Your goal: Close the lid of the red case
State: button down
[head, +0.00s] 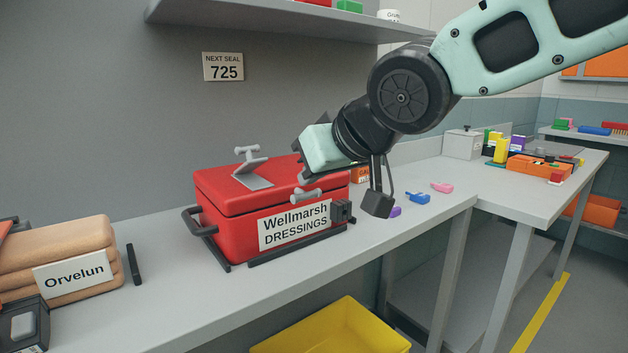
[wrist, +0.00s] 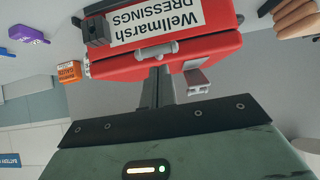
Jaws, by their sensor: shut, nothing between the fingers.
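The red case (head: 230,235) stands on the grey bench with a "Wellmarsh DRESSINGS" label on its front. Its red lid (head: 225,185) lies down over the body, with a dark seam along the side; I cannot tell whether it is fully seated. A grey T-shaped fitting (head: 252,170) stands up on the lid, and a grey bar (head: 306,195) sits at the front edge above the label. My gripper (wrist: 163,75) is shut and empty, its fingers over the lid in the wrist view. In the head view its hand hides the lid's right part; contact is unclear.
Tan bundles labelled "Orvelun" (head: 90,250) lie left of the case. A small orange box (wrist: 68,75) and blue (head: 418,198) and pink (head: 442,187) items lie to its right. A shelf (head: 260,12) hangs above. A yellow bin (head: 335,330) stands below the front edge.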

jog(key=shift+s+d+f+b, duration=0.1)
jog(key=shift+s+f+b, duration=0.1)
jog(key=shift+f+b, duration=0.65)
jog(key=shift+s+f, duration=0.1)
jog(key=shift+f, duration=0.2)
jog(key=shift+d, duration=0.1)
